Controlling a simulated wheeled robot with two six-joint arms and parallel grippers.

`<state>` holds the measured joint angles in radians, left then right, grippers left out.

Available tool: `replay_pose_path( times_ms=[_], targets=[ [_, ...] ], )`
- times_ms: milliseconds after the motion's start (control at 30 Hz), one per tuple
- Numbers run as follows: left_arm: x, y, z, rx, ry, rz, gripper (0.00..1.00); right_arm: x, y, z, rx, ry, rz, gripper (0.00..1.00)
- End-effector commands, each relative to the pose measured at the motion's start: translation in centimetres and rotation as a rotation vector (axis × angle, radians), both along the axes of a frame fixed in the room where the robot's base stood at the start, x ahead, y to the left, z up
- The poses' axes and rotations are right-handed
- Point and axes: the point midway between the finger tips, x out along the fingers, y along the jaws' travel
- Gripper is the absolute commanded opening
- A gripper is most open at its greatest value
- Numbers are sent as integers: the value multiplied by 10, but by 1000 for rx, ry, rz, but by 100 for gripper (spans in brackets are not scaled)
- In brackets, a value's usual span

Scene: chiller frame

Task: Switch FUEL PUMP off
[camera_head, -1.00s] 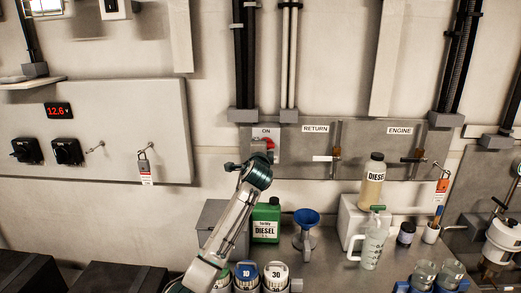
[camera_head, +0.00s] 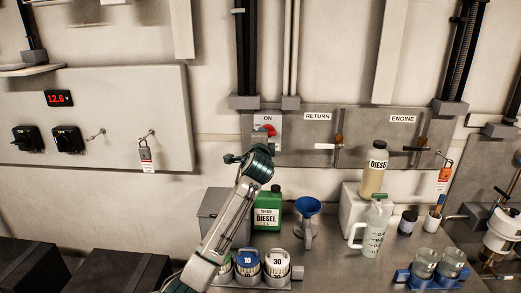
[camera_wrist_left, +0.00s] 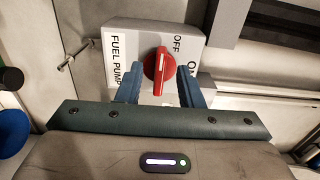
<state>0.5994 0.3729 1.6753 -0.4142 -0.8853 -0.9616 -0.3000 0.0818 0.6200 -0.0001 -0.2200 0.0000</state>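The FUEL PUMP switch is a red rotary knob (camera_wrist_left: 158,71) on a white plate (camera_wrist_left: 124,38) lettered FUEL PUMP, OFF and ON. In the left wrist view its grip bar runs up and down, upper end near OFF. My left gripper (camera_wrist_left: 158,72) is open, with one blue finger on each side of the knob and small gaps showing; how deep they reach is unclear. In the head view the knob (camera_head: 267,130) shows above my left wrist, which hides the gripper and the plate's lower part. My right gripper is in no view.
RETURN (camera_head: 338,148) and ENGINE (camera_head: 421,145) valves are right of the switch. Below stand a green diesel can (camera_head: 268,212), a blue funnel (camera_head: 307,208), a diesel bottle (camera_head: 374,172) and a jug (camera_head: 370,235).

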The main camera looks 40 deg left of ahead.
Motion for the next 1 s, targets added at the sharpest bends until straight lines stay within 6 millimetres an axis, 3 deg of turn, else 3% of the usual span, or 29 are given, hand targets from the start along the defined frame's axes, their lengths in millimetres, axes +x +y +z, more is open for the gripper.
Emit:
replay_pose_path(
  times_ms=[200, 400, 1000],
  targets=[
    [-36, -23, -4, 0, -1, -2, 34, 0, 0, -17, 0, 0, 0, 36],
    [-58, -36, -2, 0, 0, -1, 34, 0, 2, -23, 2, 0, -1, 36],
    [-64, -40, -1, -1, 1, 0, 34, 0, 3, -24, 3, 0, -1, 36]
  ],
)
